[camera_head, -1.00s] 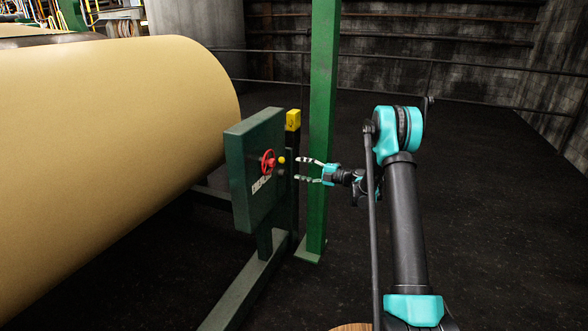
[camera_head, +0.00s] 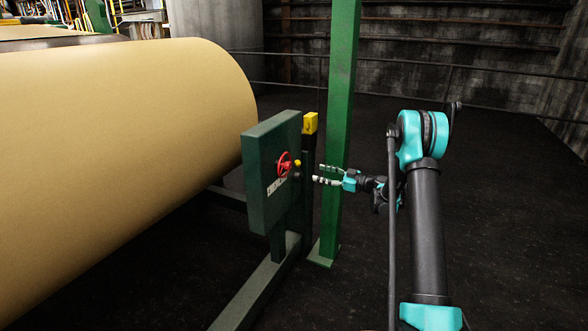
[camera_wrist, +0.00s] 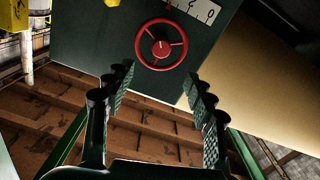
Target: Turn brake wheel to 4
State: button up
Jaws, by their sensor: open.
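The red brake wheel (camera_head: 284,164) sits on the face of a dark green box (camera_head: 262,200) on a green stand. It also shows in the wrist view (camera_wrist: 161,44), with a white number strip (camera_wrist: 193,10) beside it; a 2 and a 0 can be made out there. The wheel's setting cannot be read. My gripper (camera_head: 318,174) is open and empty, to the right of the wheel and apart from it. In the wrist view its two fingers (camera_wrist: 162,92) are spread below the wheel, with the wheel ahead between them.
A yellow box on a black post (camera_head: 310,123) and a green column (camera_head: 342,110) stand close behind my gripper. A large tan roll (camera_head: 120,150) fills the left. Dark floor is free at the right.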

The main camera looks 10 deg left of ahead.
aim_at(291, 166)
jog(key=w+a+m, duration=0.1)
jog(key=a+m, duration=0.3)
jog(key=m, duration=0.5)
jog(key=w+a+m, duration=0.2)
jog(key=a+m, duration=0.2)
jog(key=m, duration=0.6)
jog(key=w+a+m, duration=0.1)
jog(key=a+m, duration=0.3)
jog(key=m, duration=0.5)
jog(key=shift+w+a+m, duration=0.15)
jog(key=shift+a+m, duration=0.15)
jog(key=shift+a, duration=0.1)
jog(key=c, duration=1.2)
